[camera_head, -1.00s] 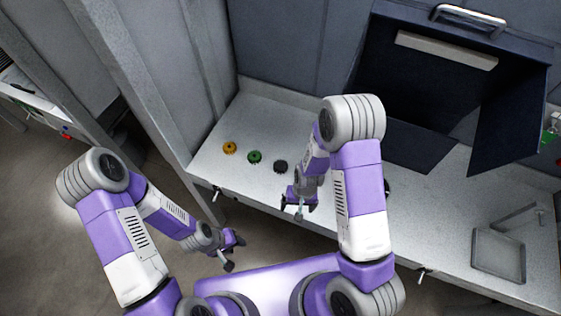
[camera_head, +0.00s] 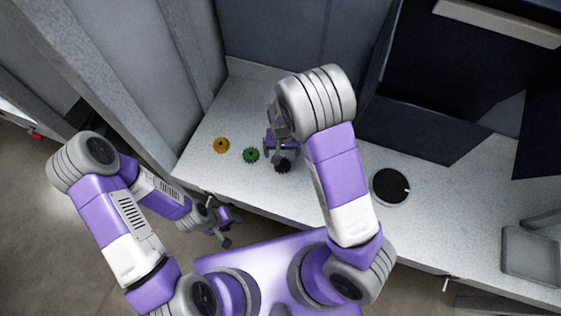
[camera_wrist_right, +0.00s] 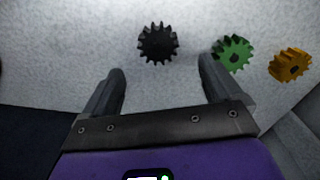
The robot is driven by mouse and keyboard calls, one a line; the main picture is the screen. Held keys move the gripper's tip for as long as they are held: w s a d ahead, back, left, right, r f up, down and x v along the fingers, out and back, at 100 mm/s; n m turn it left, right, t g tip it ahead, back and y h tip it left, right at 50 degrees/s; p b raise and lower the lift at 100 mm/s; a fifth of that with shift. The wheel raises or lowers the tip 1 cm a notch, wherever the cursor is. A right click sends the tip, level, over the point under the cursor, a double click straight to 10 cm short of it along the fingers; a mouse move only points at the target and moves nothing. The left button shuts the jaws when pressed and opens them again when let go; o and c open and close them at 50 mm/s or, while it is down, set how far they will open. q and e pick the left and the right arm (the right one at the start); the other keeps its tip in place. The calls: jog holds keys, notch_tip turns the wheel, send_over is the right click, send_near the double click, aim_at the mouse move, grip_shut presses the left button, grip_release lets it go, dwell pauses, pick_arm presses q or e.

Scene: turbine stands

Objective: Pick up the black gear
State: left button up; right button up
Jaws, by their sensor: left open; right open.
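The black gear (camera_head: 283,165) lies flat on the light worktop, at the right end of a row of gears. My right gripper (camera_head: 276,153) is over the worktop, close to the black gear and partly covering it in the head view. In the right wrist view the black gear (camera_wrist_right: 158,43) lies ahead of the open, empty jaws (camera_wrist_right: 160,82), between their lines and beyond the fingertips. My left gripper (camera_head: 227,226) hangs open and empty in front of the worktop's edge, away from the gears.
A green gear (camera_head: 251,155) and a yellow gear (camera_head: 221,145) lie left of the black gear. In the wrist view the green gear (camera_wrist_right: 234,52) is close to the right finger. A round dark disc (camera_head: 390,186), a dark bin (camera_head: 425,125) and a tray (camera_head: 531,255) are further right.

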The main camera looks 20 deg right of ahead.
aim_at(283, 163)
jog(key=shift+f, duration=0.55)
jog(key=shift+s+f, duration=0.25)
jog(key=shift+f, duration=0.05)
notch_tip(283, 163, down, 5)
jog(key=shift+s+f, duration=0.1)
jog(key=shift+f, duration=0.05)
jog(key=c, duration=1.6)
notch_tip(283, 163, up, 10)
jog(key=shift+r+p, duration=0.1)
jog(key=shift+p, duration=0.3)
